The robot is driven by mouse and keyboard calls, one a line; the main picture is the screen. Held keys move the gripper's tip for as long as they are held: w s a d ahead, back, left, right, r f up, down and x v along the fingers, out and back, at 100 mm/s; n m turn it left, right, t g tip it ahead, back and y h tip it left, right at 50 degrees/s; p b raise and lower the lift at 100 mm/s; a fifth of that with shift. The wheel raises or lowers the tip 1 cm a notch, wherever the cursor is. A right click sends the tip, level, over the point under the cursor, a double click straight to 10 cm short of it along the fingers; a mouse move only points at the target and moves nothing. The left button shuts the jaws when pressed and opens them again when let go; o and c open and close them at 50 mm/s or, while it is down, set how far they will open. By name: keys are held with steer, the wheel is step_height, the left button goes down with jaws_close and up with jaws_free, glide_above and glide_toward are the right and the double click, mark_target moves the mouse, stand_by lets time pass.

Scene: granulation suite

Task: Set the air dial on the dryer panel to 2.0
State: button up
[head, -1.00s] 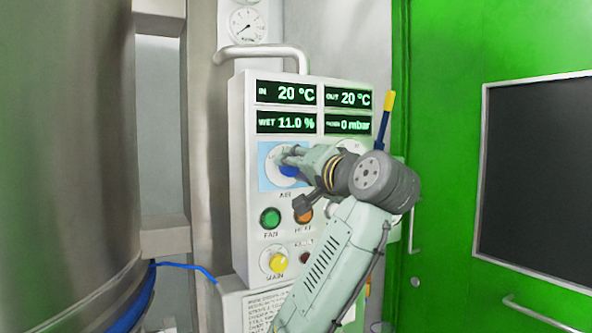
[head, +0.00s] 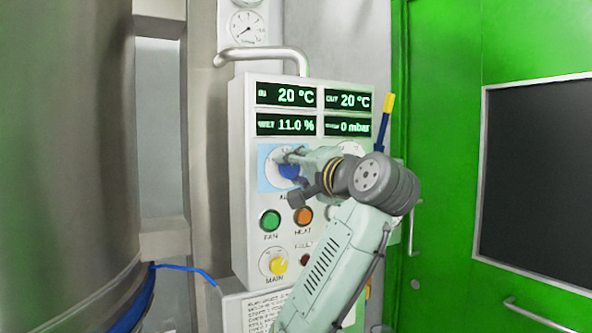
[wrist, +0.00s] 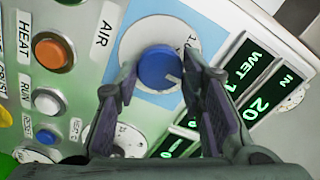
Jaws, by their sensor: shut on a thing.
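The air dial's blue knob (head: 289,170) sits on a white round scale in a light-blue square on the dryer panel (head: 238,190). The knob (wrist: 158,68) also shows in the wrist view, above the word AIR's right side. My gripper (head: 287,160) is shut on the knob, one finger on each side; in the wrist view the gripper (wrist: 158,80) reaches up from below. A pale pointer mark on the knob points to the lower right in the wrist view. Most scale numbers are hidden by the fingers or too small to read.
Above the dial are green-lit displays (head: 286,96). Below it are a green FAN button (head: 270,221), an orange HEAT button (head: 303,216) and a yellow MAIN knob (head: 279,265). A steel vessel (head: 70,150) stands left, a green door (head: 440,220) right.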

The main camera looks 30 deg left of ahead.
steer(key=o, duration=1.1)
steer(key=shift+o, duration=0.2)
steer(key=shift+d, duration=0.1)
steer(key=v, duration=1.2)
